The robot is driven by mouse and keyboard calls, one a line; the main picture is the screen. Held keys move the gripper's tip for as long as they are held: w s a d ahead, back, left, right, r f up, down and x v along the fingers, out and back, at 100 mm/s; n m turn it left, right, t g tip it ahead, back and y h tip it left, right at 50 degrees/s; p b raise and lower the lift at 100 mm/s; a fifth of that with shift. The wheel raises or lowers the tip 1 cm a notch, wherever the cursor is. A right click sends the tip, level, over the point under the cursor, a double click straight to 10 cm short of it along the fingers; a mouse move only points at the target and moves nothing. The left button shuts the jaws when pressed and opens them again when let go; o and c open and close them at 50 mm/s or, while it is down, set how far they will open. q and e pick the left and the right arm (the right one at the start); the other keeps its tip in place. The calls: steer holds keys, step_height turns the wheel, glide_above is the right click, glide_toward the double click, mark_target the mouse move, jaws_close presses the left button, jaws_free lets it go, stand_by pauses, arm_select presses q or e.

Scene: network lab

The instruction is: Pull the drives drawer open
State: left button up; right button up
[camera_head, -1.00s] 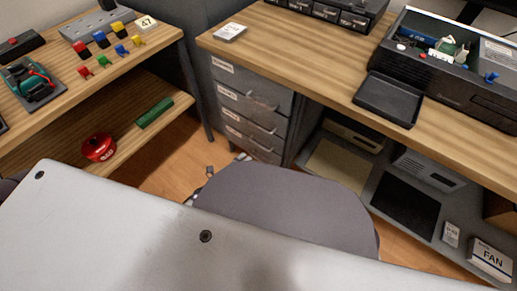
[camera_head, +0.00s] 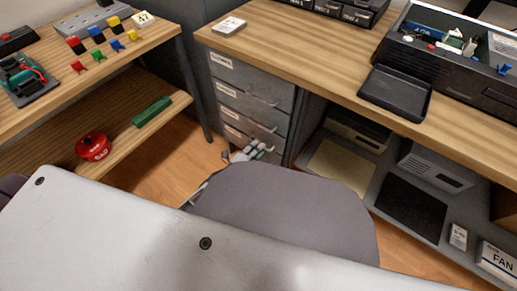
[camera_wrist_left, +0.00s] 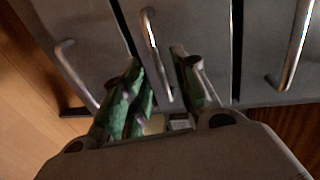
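The grey drawer cabinet (camera_head: 247,105) stands under the left end of the right-hand bench. Its stacked drawers have white labels, too small to read, and metal bar handles; all look closed. My left gripper (camera_head: 250,152) is low in front of the cabinet, at the lower drawers. In the left wrist view its green-padded fingers (camera_wrist_left: 157,70) are apart, with a bar handle (camera_wrist_left: 148,28) running between them. I cannot tell whether either finger touches it. Other handles show to the left (camera_wrist_left: 78,75) and right (camera_wrist_left: 295,45). My right gripper is not in view.
A grey rounded chair-like shape (camera_head: 280,210) stands before the cabinet and hides much of my left arm. A black tray (camera_head: 395,93) lies on the bench. The left shelf holds a red round object (camera_head: 93,147) and a green block (camera_head: 152,111). Floor shows between the furniture.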

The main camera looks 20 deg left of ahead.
arm_select(q)
steer(key=shift+b+x, duration=0.3)
steer(key=shift+x, duration=0.55)
steer(key=shift+c, duration=0.5)
jaws_close()
